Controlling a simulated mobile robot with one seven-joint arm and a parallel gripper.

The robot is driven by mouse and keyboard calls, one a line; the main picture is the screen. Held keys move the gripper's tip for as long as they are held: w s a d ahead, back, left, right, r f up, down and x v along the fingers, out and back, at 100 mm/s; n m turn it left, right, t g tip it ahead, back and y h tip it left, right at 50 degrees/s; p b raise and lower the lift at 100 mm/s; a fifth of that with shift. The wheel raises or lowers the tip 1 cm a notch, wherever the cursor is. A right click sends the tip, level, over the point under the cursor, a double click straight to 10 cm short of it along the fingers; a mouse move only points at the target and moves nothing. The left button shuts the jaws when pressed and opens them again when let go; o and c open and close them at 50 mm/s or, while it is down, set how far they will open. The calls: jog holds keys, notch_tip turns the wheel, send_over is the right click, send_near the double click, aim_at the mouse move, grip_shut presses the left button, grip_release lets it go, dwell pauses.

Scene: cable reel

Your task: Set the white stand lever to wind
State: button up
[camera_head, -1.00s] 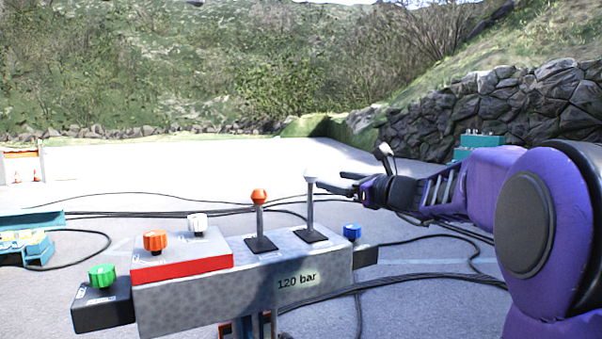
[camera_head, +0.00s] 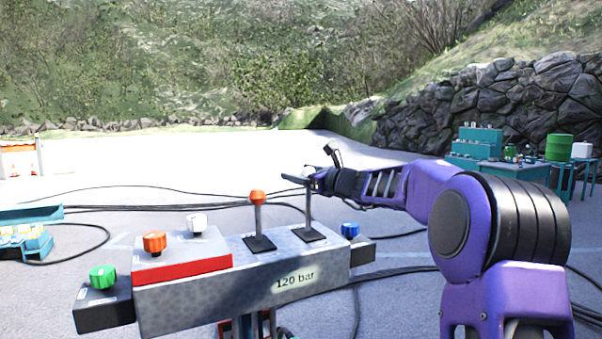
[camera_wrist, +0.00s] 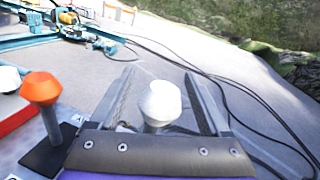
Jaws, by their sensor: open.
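The white stand lever (camera_head: 308,207) stands about upright on the right part of the grey speckled control stand (camera_head: 225,296). Its white knob (camera_wrist: 160,103) shows in the wrist view between the two fingers of my gripper (camera_wrist: 166,88). In the head view my gripper (camera_head: 296,177) is at the lever's top and covers the knob. The fingers are open, with a gap visible on each side of the knob. The lever's base and any position labels near it are too small to read.
An orange-knobbed lever (camera_head: 258,215) stands just left of the white one. A blue knob (camera_head: 350,230) is to the right. Orange (camera_head: 154,243), white (camera_head: 196,224) and green (camera_head: 103,277) knobs are further left. Black cables (camera_head: 130,208) lie on the ground behind.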

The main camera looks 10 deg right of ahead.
grip_shut()
dwell(0.4)
